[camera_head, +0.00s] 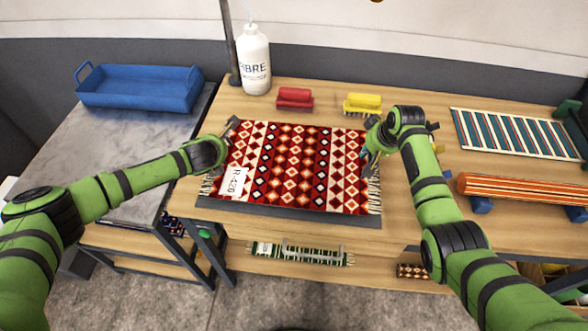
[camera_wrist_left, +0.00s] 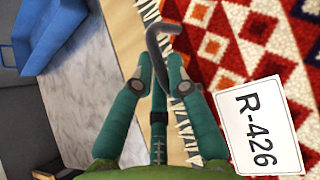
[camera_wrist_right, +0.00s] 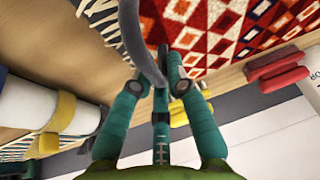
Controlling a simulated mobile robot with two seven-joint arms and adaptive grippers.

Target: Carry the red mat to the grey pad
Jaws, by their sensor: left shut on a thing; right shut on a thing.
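The red mat (camera_head: 300,165), with white diamonds, fringed ends and a white tag, is spread flat above the grey pad (camera_head: 290,215). A strip of the pad shows along its front edge; I cannot tell whether they touch. My left gripper (camera_head: 222,140) is shut at the mat's left end, on a grey curved handle (camera_wrist_left: 158,42). The tag (camera_wrist_left: 258,127) reads R-426 in the left wrist view. My right gripper (camera_head: 369,150) is shut at the right end, on another grey curved handle (camera_wrist_right: 133,35). Most of the pad is hidden under the mat.
Behind the mat stand a white bottle (camera_head: 254,62), a red brush (camera_head: 294,99) and a yellow brush (camera_head: 362,104). A striped mat (camera_head: 512,134) and an orange roll (camera_head: 520,188) lie at right. A blue tray (camera_head: 140,88) stands on the left table. A rolled mat (camera_head: 270,250) lies below.

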